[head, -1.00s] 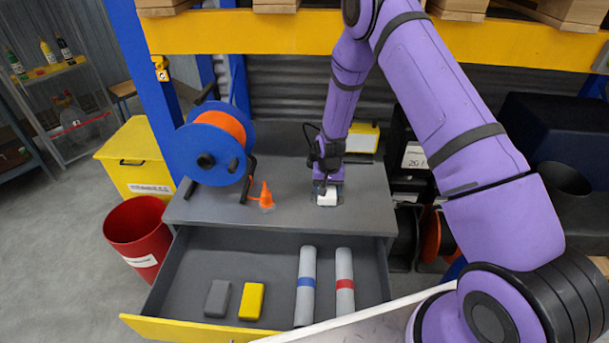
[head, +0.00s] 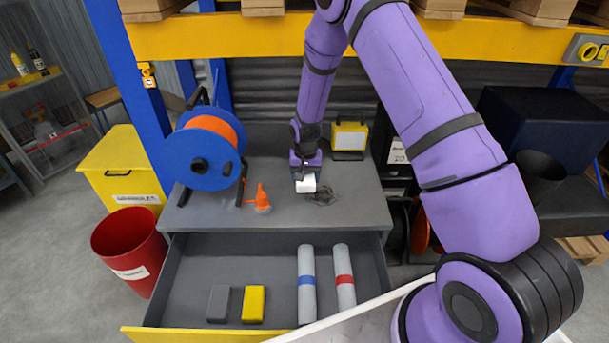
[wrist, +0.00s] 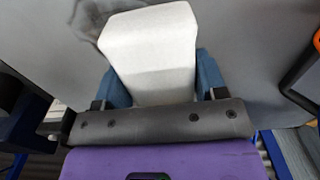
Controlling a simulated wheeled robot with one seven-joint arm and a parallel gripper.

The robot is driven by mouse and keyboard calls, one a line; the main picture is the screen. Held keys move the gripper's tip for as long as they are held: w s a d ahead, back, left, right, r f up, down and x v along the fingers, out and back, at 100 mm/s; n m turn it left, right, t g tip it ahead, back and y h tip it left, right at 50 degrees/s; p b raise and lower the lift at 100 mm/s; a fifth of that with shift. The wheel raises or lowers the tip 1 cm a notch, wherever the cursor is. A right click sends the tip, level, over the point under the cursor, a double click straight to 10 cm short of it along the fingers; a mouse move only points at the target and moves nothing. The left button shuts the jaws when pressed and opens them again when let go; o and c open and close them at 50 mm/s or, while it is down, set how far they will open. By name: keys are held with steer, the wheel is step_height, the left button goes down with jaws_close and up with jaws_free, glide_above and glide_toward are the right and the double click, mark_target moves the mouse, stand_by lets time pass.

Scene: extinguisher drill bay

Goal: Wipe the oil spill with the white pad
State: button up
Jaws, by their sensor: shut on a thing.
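The white pad (head: 306,184) is held in my gripper (head: 305,176), low over the grey bench top. In the wrist view the pad (wrist: 151,55) sits between the two blue fingers of my gripper (wrist: 160,82). The oil spill (head: 322,195) is a dark smear on the bench top, just right of the pad in the head view. In the wrist view part of the spill (wrist: 90,18) shows beyond the pad's upper left side. I cannot tell whether the pad touches the bench.
A work lamp (head: 349,140) is behind the spill. The open drawer (head: 225,265) below holds a grey block, a yellow block and two rolls. A red bin (head: 130,250) stands at left.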

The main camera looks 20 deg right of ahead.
steer(key=shift+r, duration=1.8)
steer(key=shift+f, duration=0.1)
